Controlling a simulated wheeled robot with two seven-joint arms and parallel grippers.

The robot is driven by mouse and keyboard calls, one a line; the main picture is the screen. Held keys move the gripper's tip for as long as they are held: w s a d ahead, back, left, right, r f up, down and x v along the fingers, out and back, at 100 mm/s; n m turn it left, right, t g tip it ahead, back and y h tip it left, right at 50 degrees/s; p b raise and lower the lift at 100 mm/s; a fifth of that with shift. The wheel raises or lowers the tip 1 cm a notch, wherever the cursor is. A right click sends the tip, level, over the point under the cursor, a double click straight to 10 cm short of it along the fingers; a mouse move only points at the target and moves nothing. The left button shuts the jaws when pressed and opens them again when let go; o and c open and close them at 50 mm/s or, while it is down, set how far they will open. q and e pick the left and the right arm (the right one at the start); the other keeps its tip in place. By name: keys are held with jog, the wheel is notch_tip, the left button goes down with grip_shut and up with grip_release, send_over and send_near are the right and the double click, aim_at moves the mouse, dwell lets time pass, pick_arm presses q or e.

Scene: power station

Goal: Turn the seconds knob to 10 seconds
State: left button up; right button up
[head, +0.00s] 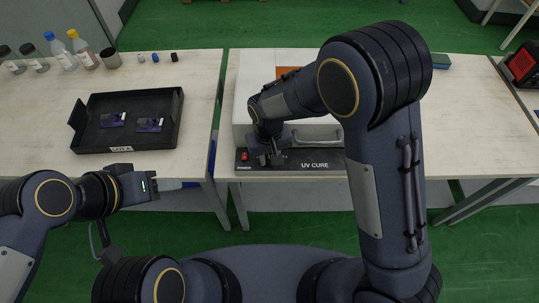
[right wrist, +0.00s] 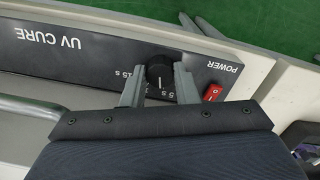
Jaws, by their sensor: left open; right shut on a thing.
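The black seconds knob (right wrist: 160,71) is on the dark front panel (right wrist: 105,55) of the UV cure box, between the "15 s" and "5 s" labels in the right wrist view. A short white mark shows on its lower side there; the exact setting is hard to read. My right gripper (right wrist: 160,77) is shut on the knob, one grey finger on each side. In the head view my right gripper (head: 270,155) hides the knob at the panel's left part. My left gripper (head: 176,184) is open and empty, in front of the left table's edge.
A red power switch (right wrist: 213,93) sits close beside the right gripper's finger. The white UV cure box (head: 245,95) has a handle (head: 320,131) above the panel. A black tray (head: 90,139) with two small dark parts and several bottles stand on the left table.

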aim_at(269, 159)
jog(key=m, duration=0.6)
jog(key=shift+m, duration=0.3)
dwell(0.4)
jog(key=shift+w, duration=0.1)
jog(key=o, duration=1)
jog(key=shift+r, duration=0.1)
notch_tip(269, 159, up, 8)
jog(key=shift+f, duration=0.15)
